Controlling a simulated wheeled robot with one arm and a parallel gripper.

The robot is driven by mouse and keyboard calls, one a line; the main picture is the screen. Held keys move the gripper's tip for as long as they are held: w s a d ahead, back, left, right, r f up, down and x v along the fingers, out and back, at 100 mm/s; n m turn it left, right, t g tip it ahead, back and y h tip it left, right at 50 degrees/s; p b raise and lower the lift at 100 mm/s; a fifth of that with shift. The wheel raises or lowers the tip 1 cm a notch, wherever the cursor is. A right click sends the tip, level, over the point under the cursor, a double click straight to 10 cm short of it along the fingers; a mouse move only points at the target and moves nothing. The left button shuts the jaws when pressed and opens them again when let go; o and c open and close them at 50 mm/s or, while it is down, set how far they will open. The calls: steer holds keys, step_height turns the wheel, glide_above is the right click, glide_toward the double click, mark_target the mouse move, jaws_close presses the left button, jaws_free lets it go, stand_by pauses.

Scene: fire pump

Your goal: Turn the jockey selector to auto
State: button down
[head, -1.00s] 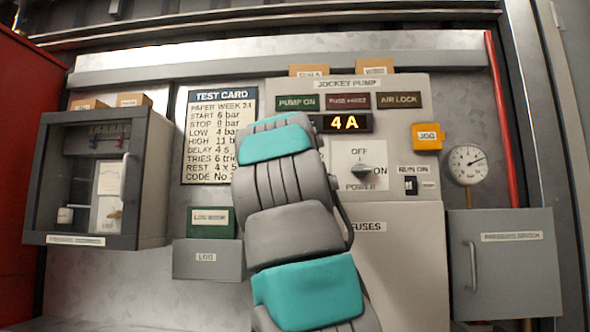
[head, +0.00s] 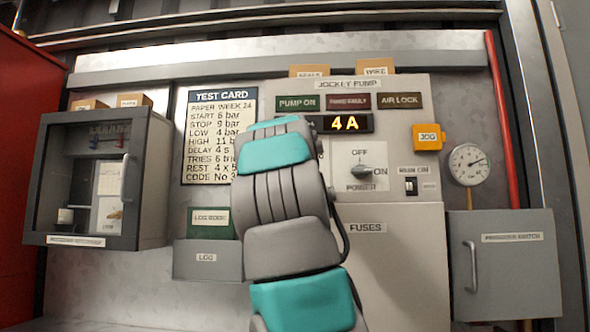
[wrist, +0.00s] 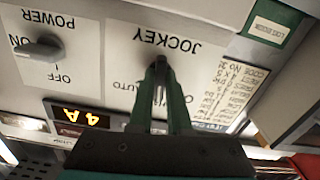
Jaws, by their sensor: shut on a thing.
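The jockey selector (wrist: 159,68) is a small dark knob on a white plate marked JOCKEY, upside down in the wrist view. My gripper (wrist: 161,76) has two green fingers and is shut on the knob, reaching it from the label side. The AUTO label shows just left of the fingers in the wrist view. Another label there is partly covered by the fingers. Which mark the knob points to is hard to tell. In the head view my arm hides the jockey selector and my gripper.
The POWER selector (head: 362,172) beside it points toward ON. An amber display (head: 344,123) reads 4A above. A test card (head: 218,135), a log book box (head: 210,222) and a glass-fronted cabinet (head: 95,178) stand to the left. A gauge (head: 470,164) is at right.

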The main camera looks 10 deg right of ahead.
steer(key=m+p, duration=0.3)
steer(key=m, duration=0.8)
steer(key=shift+m, duration=0.3)
stand_by(0.4)
steer(key=c, duration=0.9)
jaws_free()
steer(key=shift+o, duration=0.2)
steer(key=b+v, duration=0.1)
steer(key=v, duration=0.6)
steer(key=shift+s+a, duration=0.15)
steer(key=shift+s, duration=0.2)
